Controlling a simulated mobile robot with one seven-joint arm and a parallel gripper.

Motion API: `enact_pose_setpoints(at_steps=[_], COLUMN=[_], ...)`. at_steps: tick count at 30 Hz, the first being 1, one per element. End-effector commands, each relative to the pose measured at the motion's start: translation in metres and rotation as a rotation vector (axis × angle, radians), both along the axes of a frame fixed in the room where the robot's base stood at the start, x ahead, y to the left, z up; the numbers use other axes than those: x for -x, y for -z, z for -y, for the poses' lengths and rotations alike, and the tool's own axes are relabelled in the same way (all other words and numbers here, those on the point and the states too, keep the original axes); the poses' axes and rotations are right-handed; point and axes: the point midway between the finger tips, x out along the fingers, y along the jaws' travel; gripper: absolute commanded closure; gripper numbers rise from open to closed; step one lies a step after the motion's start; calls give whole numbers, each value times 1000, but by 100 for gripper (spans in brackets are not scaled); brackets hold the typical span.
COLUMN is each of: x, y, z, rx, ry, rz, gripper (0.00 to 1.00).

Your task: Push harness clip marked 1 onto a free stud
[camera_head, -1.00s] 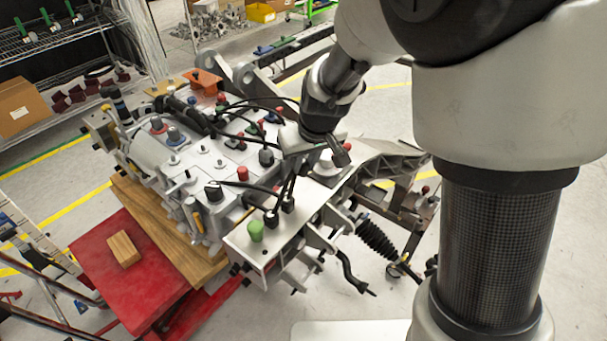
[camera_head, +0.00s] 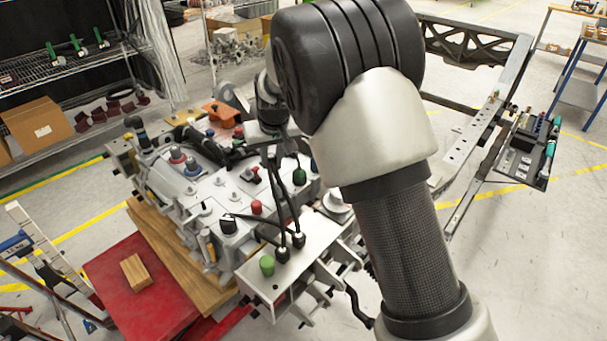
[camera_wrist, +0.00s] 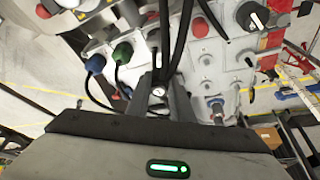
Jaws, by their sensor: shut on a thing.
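My gripper (camera_head: 268,148) is over the middle of the grey chassis block in the head view, largely hidden by its own wrist. In the wrist view my gripper (camera_wrist: 163,98) has its fingers close together around a small dark clip (camera_wrist: 159,82) with black cables running from it. A pale round spot shows between the fingers; I cannot read any number on it. In the head view the cables hang from the gripper to two black clips (camera_head: 282,254) on the white front plate. Small bare studs (camera_head: 206,207) stand on the block's top; the surface directly under the gripper is hidden.
Capped posts stand around: red (camera_head: 256,207), dark green (camera_head: 299,176), black (camera_head: 228,225) and light green (camera_head: 267,264). The wrist view shows blue (camera_wrist: 95,63) and green (camera_wrist: 122,52) caps near the fingers. A red stand (camera_head: 135,305) carries a wooden block (camera_head: 136,272).

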Motion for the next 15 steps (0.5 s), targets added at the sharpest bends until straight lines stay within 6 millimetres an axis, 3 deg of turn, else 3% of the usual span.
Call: enact_pose_setpoints(at_steps=[1,6,12,15], x=[-14,-40,-47,-47], y=[-2,7,21,25], z=[-25,-95,-154,-169], rx=[3,3,-1,-4], ry=[-7,-9,-9,-8], rz=[0,0,-1,-1], gripper=[100,100,100,100])
